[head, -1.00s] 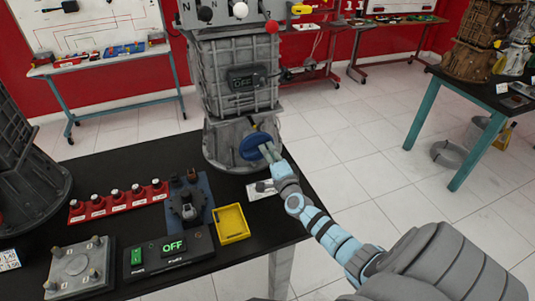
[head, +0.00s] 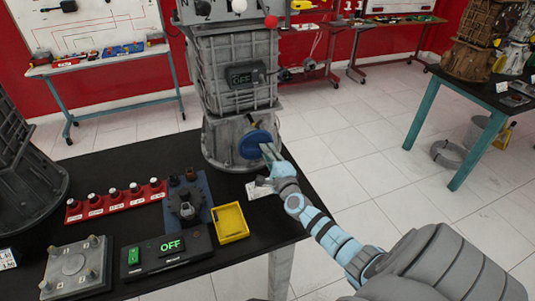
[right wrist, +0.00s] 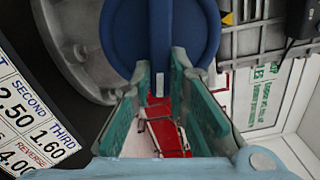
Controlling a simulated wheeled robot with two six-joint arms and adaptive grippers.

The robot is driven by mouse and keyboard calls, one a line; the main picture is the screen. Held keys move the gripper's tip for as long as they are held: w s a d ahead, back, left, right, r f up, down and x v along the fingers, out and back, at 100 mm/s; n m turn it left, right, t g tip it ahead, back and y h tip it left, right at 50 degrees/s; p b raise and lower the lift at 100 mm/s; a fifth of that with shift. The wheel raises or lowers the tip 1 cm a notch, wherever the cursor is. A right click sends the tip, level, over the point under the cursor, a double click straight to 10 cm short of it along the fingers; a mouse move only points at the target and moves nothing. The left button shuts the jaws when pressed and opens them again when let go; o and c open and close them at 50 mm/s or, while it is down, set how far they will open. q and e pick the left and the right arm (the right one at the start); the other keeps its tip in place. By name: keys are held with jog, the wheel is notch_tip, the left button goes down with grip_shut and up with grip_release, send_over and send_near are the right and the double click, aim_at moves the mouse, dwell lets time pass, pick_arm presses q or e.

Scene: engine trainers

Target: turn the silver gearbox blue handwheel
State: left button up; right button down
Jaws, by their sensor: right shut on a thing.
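The silver gearbox (head: 235,95) stands upright on the black table, with the blue handwheel (head: 253,142) low on its front right side. My right gripper (head: 267,150) is at the handwheel, reaching in from the right. In the right wrist view the blue handwheel (right wrist: 118,30) fills the top middle. The fingers of my right gripper (right wrist: 160,70) are on both sides of its raised middle bar and shut on it. The far ends of the fingertips are partly hidden by the wheel in the head view. My left gripper is not in view.
A yellow tray (head: 231,222), a red strip with several knobs (head: 115,198) and a box reading OFF (head: 166,252) lie on the black table (head: 110,160). A label card (head: 258,187) lies below my right gripper. Another dark housing (head: 25,180) stands at the left.

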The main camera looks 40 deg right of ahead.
jog(key=shift+f, duration=0.1)
jog(key=c, duration=1.6)
grip_release()
jog(key=shift+o, duration=0.2)
jog(key=shift+s, duration=0.1)
jog(key=v, duration=1.2)
jog(key=shift+a, duration=0.15)
